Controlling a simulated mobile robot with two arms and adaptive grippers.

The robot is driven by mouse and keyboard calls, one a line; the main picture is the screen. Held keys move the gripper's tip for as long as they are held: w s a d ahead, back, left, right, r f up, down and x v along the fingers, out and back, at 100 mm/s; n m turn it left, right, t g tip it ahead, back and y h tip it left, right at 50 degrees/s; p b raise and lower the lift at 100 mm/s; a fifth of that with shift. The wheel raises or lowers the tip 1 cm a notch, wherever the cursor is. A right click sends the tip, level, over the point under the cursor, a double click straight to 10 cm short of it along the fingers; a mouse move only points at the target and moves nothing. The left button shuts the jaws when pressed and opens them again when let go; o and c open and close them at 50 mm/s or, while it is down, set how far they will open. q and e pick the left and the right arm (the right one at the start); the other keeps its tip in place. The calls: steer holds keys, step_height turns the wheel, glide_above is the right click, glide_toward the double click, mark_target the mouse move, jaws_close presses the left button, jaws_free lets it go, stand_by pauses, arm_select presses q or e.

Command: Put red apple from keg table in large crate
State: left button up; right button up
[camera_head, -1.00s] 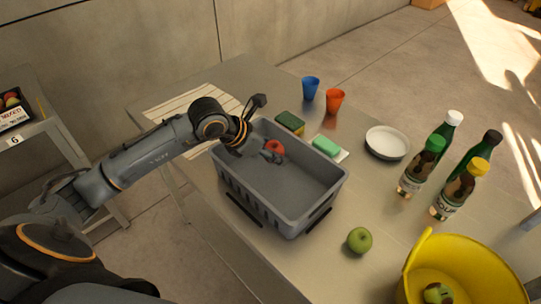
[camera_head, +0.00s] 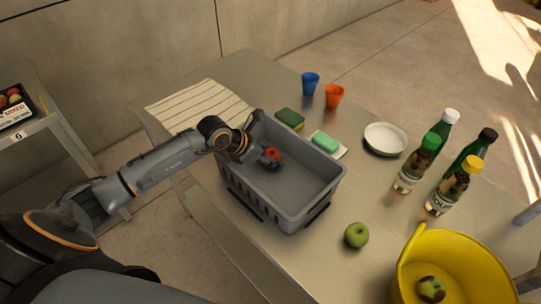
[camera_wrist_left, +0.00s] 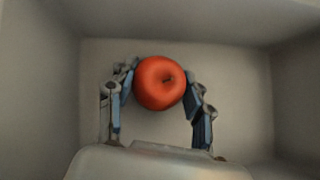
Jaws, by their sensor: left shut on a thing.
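The red apple (camera_wrist_left: 160,83) is held between the fingers of my left gripper (camera_wrist_left: 160,92), which is shut on it. In the head view, the left gripper (camera_head: 272,160) reaches down into the large grey crate (camera_head: 290,212), and the apple (camera_head: 272,153) shows partly behind the fingers, below the rim. In the left wrist view, the crate's walls (camera_wrist_left: 40,90) surround the gripper and the floor lies beyond the apple. I cannot tell whether the apple touches the floor. My right gripper is not in view.
A green apple (camera_head: 356,235) sits on the table near a yellow bucket (camera_head: 482,280) with fruit inside. Several bottles (camera_head: 412,168), a white bowl (camera_head: 385,139), two cups (camera_head: 334,96), sponges (camera_head: 290,119) and a soap dish (camera_head: 328,146) stand around the crate. A striped cloth (camera_head: 200,105) lies behind.

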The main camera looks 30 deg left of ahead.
arm_select(q)
steer(key=o, duration=1.2)
steer(key=shift+r, duration=0.2)
steer(key=shift+s+a+r, duration=0.1)
steer(key=shift+a, duration=0.1)
steer(key=b+v, duration=0.2)
steer(key=v, duration=0.9)
steer(key=shift+s+r, duration=0.2)
steer(key=shift+r, duration=0.05)
